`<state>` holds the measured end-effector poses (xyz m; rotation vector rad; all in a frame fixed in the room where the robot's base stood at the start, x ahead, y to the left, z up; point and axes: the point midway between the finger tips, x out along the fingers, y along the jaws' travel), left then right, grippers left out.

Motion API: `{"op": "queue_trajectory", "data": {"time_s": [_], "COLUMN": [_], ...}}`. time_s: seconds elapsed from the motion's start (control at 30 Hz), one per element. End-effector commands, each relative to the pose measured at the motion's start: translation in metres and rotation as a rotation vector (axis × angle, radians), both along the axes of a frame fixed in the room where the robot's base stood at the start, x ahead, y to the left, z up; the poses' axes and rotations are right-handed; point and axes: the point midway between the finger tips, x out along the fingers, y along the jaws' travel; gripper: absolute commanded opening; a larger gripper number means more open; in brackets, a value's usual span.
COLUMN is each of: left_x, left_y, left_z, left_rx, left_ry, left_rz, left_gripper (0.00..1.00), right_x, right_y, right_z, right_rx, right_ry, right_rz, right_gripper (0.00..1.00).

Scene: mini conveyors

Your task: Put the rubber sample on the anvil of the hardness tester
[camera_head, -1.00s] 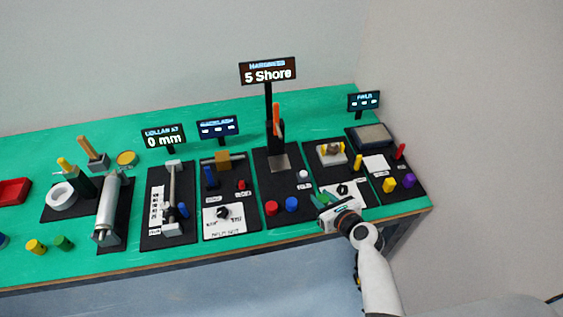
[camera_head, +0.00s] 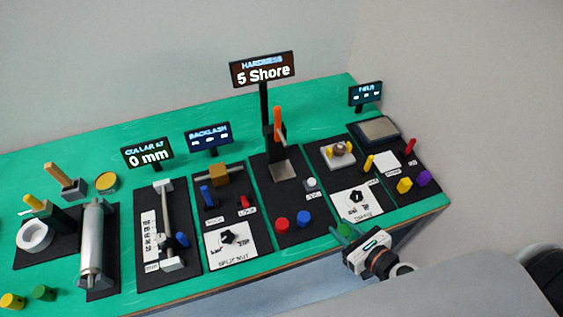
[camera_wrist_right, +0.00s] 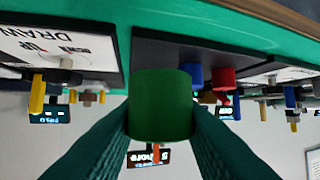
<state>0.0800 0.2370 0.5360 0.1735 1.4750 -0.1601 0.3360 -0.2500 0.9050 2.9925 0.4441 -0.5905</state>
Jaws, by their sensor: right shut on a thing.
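My right gripper (camera_head: 346,240) is shut on a green cylinder (camera_wrist_right: 161,104), which stands between its two dark teal fingers in the right wrist view. In the head view the green cylinder (camera_head: 344,230) shows small at the fingertips, near the table's front edge. The hardness tester (camera_head: 279,132) has an orange lever, a black column and a sign reading 5 Shore. Its grey plate, seemingly the anvil (camera_head: 282,171), looks bare and lies behind and left of my gripper. Red (camera_head: 282,225) and blue (camera_head: 304,218) cylinders stand on the tester's black base. My left gripper is out of view.
Right of the tester is a board with a white labelled panel (camera_head: 357,203) and a yellow peg (camera_head: 368,163). The backlash board (camera_head: 228,238) is on the left. A white-topped knob (camera_head: 311,184) stands near the plate. Bare green table (camera_head: 316,247) shows at the front.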

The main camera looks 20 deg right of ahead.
Motion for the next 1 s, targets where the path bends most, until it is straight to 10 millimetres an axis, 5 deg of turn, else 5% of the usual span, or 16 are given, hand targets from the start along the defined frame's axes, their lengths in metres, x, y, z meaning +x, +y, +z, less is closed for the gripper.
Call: {"op": "queue_trajectory", "data": {"time_s": [0.13, 0.43, 0.8, 1.0], "left_x": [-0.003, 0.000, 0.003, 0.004], "left_y": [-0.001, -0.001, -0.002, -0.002], "left_z": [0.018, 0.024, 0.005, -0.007], "left_rx": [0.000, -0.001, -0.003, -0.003], "left_ry": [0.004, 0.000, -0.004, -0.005], "left_rz": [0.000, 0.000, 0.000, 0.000], "left_gripper": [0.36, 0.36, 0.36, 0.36], "right_x": [0.043, 0.120, 0.215, 0.251], "right_y": [0.013, 0.037, 0.066, 0.076], "right_z": [0.007, 0.002, -0.002, -0.002], "right_rx": [0.002, 0.003, 0.003, 0.001], "right_ry": [-0.006, -0.004, -0.004, -0.002], "right_rz": [0.000, 0.001, 0.001, 0.001], "right_gripper": [0.09, 0.09, 0.09, 0.09]}}
